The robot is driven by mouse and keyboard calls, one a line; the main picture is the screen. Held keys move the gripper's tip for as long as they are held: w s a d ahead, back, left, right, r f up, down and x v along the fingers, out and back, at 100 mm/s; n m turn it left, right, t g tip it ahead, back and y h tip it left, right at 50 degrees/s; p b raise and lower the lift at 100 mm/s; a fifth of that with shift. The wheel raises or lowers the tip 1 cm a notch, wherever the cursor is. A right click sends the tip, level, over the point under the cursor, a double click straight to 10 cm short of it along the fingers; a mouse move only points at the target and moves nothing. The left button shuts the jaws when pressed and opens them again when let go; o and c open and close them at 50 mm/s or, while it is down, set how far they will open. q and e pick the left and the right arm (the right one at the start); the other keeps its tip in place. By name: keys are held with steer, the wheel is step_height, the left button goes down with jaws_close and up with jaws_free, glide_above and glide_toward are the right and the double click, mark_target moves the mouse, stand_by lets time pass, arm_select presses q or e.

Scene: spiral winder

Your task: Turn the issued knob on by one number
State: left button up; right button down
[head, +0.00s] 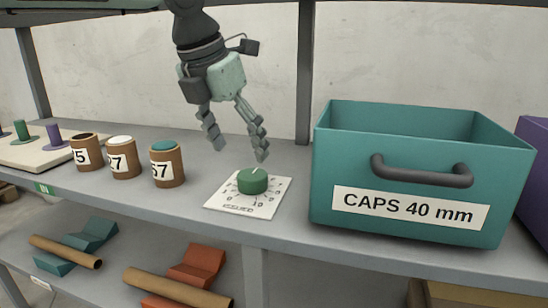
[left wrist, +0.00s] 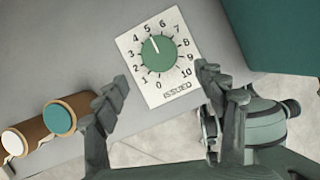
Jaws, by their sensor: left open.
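The green knob (head: 253,181) stands on a white dial card on the shelf. In the left wrist view the knob (left wrist: 159,52) has a white pointer line aimed about at the 5, and its card (left wrist: 176,87) reads ISSUED with numbers 0 to 10. My left gripper (head: 240,151) is open and empty above the knob, fingers pointing down, apart from it. In the left wrist view the left gripper's fingertips (left wrist: 162,77) are spread either side of the card's lower part. A pale green and dark part of my right arm shows behind a left finger; its fingers are largely hidden.
A teal bin (head: 400,213) labelled CAPS 40 mm stands close right of the card. Several brown tubs, including one with a teal top (head: 167,164), stand to the left. A pegged board (head: 35,152) is at far left. Card-height space around the knob is clear.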

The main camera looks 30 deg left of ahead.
mark_target(251, 175)
arm_select(q)
steer(key=x, duration=0.7)
steer(key=shift+w+f+b, duration=0.25)
steer(key=shift+w+b, duration=0.05)
arm_select(e)
steer(key=shift+w+a+r+t+y, duration=0.25)
steer(key=shift+w+a+r+t, duration=0.2)
steer(key=shift+r, duration=0.15)
steer(key=shift+w+a+r+t+y, duration=0.25)
steer(key=shift+w+a+r+t, duration=0.1)
steer(key=shift+a+r, duration=0.15)
arm_select(q)
steer(key=shift+c, duration=0.3)
steer(key=c, duration=1.1)
arm_select(e)
steer(key=shift+r, duration=0.1)
